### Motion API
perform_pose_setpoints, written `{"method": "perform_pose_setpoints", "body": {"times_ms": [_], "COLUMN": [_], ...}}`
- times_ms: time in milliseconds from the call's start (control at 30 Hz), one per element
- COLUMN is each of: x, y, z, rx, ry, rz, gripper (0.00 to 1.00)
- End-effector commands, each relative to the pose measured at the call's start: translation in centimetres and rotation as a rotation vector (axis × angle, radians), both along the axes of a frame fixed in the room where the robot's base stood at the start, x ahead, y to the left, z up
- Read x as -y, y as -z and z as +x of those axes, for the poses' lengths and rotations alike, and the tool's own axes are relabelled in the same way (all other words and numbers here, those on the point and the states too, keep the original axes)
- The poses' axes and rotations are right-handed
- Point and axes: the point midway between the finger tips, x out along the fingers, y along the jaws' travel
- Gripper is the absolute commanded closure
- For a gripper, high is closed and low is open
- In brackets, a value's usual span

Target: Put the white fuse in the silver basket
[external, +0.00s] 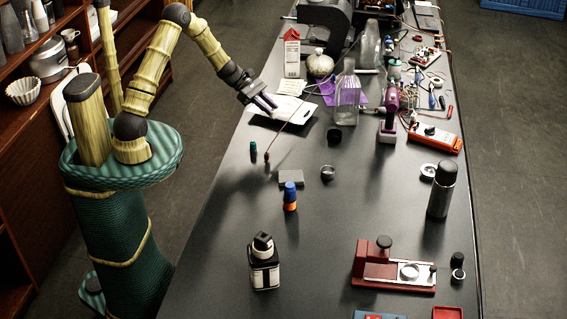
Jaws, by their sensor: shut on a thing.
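My gripper (268,105) is at the far left part of the dark table, over or just above a flat white board (290,124). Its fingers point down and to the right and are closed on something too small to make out. I cannot pick out the white fuse for sure in this view. I cannot tell for sure which thing is the silver basket; a small silver round piece (409,270) sits on the red stand at the front right, and a silver ring (428,171) lies near the dark flask.
An orange and blue bottle (290,197), a grey block (291,178) and a dark cup (327,173) stand mid-table. A black-and-white device (264,263) is in front. A flask (441,189) stands right. Clear bottles (345,98) and a purple tool (388,115) crowd the back.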

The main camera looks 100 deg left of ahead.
Motion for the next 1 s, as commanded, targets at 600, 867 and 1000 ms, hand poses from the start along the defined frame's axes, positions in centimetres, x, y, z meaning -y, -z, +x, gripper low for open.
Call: {"method": "perform_pose_setpoints", "body": {"times_ms": [600, 867, 1000], "x": [11.0, 15.4, 15.7], "y": [-2.4, -1.2, -0.9], "z": [18.7, 21.6, 21.9], "rx": [-0.004, -0.002, 0.000], "ry": [-0.074, -0.090, -0.094], "rz": [-0.005, -0.002, 0.000], "gripper": [0.97, 0.97, 0.97]}}
